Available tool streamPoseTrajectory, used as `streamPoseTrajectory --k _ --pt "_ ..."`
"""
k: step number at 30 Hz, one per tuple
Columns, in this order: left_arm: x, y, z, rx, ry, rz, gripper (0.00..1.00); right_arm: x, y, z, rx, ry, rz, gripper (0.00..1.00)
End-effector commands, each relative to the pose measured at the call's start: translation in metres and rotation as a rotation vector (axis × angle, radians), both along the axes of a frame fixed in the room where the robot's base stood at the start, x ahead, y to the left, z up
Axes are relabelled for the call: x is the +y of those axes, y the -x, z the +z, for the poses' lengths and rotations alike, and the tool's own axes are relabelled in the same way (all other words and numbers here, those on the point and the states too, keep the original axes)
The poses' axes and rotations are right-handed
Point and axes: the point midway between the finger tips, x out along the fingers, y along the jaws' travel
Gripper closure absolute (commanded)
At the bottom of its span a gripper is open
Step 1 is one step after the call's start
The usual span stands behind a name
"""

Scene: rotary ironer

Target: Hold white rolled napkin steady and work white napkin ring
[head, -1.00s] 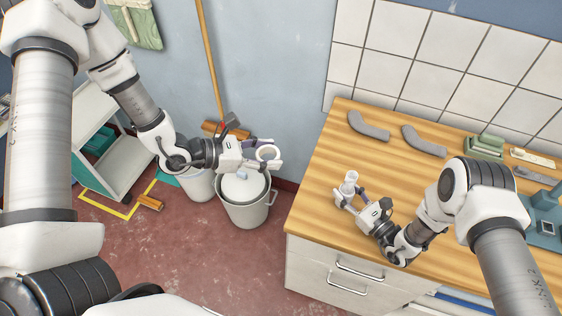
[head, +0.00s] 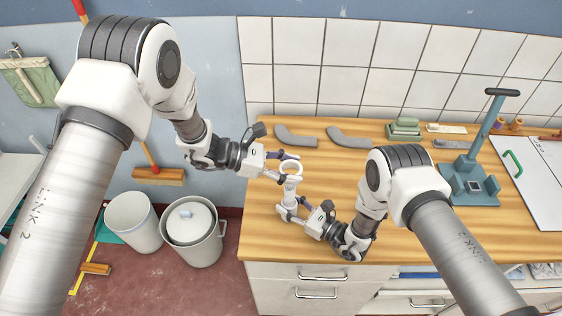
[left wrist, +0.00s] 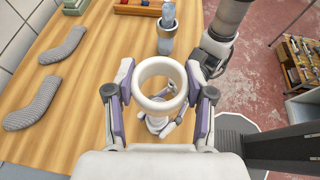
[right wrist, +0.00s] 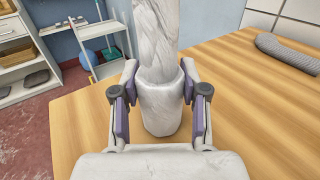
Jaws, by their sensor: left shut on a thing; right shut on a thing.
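The white napkin ring (head: 282,170) is held by my left gripper (head: 287,166), shut on it above the wooden counter. In the left wrist view the ring (left wrist: 160,103) sits between both pads, its opening facing the camera. The white rolled napkin (head: 290,188) stands upright just below the ring in the head view. My right gripper (head: 292,208) is shut on its wider lower part, low over the counter. In the right wrist view the napkin (right wrist: 157,40) rises out of the top edge, and no ring shows on it. I cannot tell whether its tip touches the ring.
Grey curved pieces (head: 295,137) lie at the back of the wooden counter (head: 262,190). A blue-grey stand (head: 470,185) and a white board (head: 530,170) are on the right. Buckets (head: 195,250) stand on the floor left.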

Motion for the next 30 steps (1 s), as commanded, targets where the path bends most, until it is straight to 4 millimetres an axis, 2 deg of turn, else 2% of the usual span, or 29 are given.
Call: streamPoseTrajectory --k 8,19,30 --pt "0.0 0.0 -0.007 0.002 -0.001 0.001 0.7 0.0 0.001 -0.001 0.001 0.0 0.001 0.73" --pt "0.0 0.0 -0.038 0.002 -0.002 0.001 0.7 0.0 0.0 0.0 0.001 0.0 0.001 0.73" --pt "0.0 0.0 -0.04 0.001 -0.002 0.001 0.7 0.0 0.0 0.0 0.001 0.001 0.001 0.73"
